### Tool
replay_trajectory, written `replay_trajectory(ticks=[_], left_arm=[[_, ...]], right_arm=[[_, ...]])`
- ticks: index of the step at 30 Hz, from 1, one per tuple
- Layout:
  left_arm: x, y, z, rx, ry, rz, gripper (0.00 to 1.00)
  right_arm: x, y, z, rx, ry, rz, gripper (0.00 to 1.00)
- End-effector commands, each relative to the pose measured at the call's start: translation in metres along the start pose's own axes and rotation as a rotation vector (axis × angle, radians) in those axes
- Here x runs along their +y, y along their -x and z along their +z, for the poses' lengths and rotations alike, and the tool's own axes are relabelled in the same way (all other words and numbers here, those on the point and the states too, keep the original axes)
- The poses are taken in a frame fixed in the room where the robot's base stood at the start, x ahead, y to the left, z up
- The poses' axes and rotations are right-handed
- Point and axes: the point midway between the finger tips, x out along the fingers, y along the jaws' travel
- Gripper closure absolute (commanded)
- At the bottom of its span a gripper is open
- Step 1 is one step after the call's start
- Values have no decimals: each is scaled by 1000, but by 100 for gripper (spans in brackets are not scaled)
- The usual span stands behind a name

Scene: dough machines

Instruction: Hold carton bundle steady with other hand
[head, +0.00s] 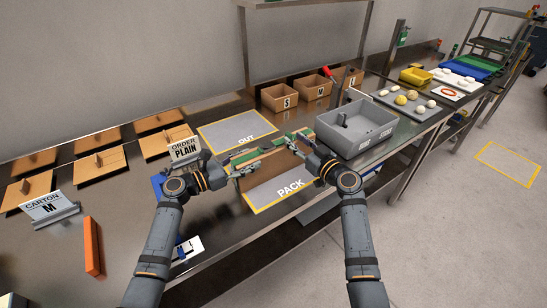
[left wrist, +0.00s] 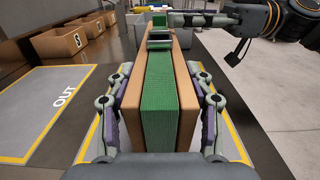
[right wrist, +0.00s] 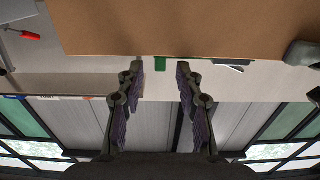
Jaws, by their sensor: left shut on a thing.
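The carton bundle (head: 268,152), a green ribbed stack between brown cardboard sides, is above the PACK mat. My left gripper (head: 240,163) is shut on it. In the left wrist view the fingers press its two brown sides, with the green stack (left wrist: 160,98) between them. A small dark frame-like piece (left wrist: 160,39) sits on top near the far end. My right gripper (head: 303,141) is at the bundle's far right end. In the right wrist view its fingers (right wrist: 159,75) are apart, with brown cardboard (right wrist: 180,28) just beyond and a small green end (right wrist: 160,64) showing between the tips.
The PACK mat (head: 270,196) and OUT mat (head: 232,130) lie on the steel table. A grey bin (head: 352,138) stands close right of my right gripper. An ORDER PLAIN sign (head: 185,149) is left of the mats. Small boxes (head: 280,98) stand behind.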

Motion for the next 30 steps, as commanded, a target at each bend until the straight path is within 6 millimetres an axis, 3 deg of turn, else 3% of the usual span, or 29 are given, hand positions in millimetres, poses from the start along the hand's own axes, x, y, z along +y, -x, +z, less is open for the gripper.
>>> replay_trajectory(ticks=[3, 9, 20, 28, 30], left_arm=[[0, 0, 0, 0, 0, 0, 98], [0, 0, 0, 0, 0, 1, 98], [0, 0, 0, 0, 0, 1, 98], [0, 0, 0, 0, 0, 1, 98], [0, 0, 0, 0, 0, 1, 98]], right_arm=[[-1, -19, -1, 1, -1, -1, 64], [0, -38, 0, 0, 0, 0, 64], [0, -43, 0, 0, 1, 0, 64], [0, -43, 0, 0, 1, 0, 99], [0, -43, 0, 0, 1, 0, 100]])
